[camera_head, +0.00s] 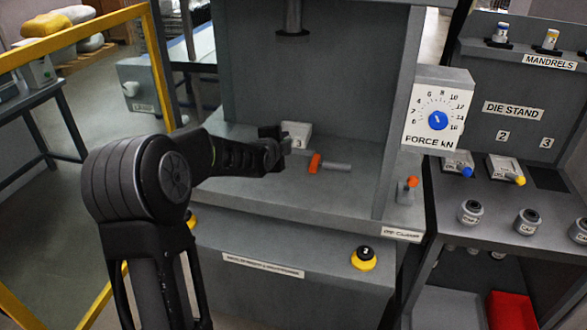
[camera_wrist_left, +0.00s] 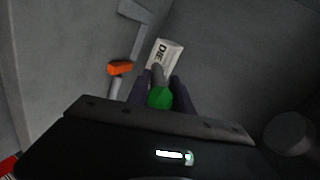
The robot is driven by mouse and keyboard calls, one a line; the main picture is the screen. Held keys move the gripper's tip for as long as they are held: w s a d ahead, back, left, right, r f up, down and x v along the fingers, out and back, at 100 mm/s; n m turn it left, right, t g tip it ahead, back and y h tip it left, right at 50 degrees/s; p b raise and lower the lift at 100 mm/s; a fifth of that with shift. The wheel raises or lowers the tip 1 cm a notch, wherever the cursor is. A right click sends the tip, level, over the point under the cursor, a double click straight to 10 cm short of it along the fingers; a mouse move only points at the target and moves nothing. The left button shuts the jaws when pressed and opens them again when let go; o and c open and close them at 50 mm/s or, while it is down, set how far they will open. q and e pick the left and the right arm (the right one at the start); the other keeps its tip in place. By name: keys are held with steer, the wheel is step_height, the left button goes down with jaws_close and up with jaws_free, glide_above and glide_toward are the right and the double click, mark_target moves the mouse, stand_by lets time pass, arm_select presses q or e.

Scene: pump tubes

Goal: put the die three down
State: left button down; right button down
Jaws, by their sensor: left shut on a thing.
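Die three is a pale grey block (camera_head: 297,131) marked 3, at the back left of the press bed (camera_head: 270,188). My left gripper (camera_head: 281,142) reaches in from the left. It is shut on the handle, which lies between its two fingers in the wrist view (camera_wrist_left: 161,88). I cannot tell whether the die touches the bed. My right gripper is not in view.
An orange-ended grey lever (camera_head: 316,163) lies on the bed just right of the die. The press ram (camera_head: 291,15) hangs above. On the die stand at right are a blue-knobbed die (camera_head: 453,163), a yellow-knobbed die (camera_head: 503,168) and a bare dark slot (camera_head: 549,180).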

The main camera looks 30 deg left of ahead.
arm_select(q)
steer(key=shift+r, duration=0.2)
steer(key=shift+f+p, duration=0.4)
steer(key=shift+f, duration=2.7)
step_height(320, 180, down, 3)
steer(key=shift+f+p, duration=0.2)
steer(key=shift+p, duration=0.1)
steer(key=shift+w+f, duration=0.1)
steer(key=shift+f, duration=0.2)
steer(key=c, duration=1.1)
jaws_free()
steer(key=shift+f, duration=0.15)
steer(key=shift+s, duration=0.2)
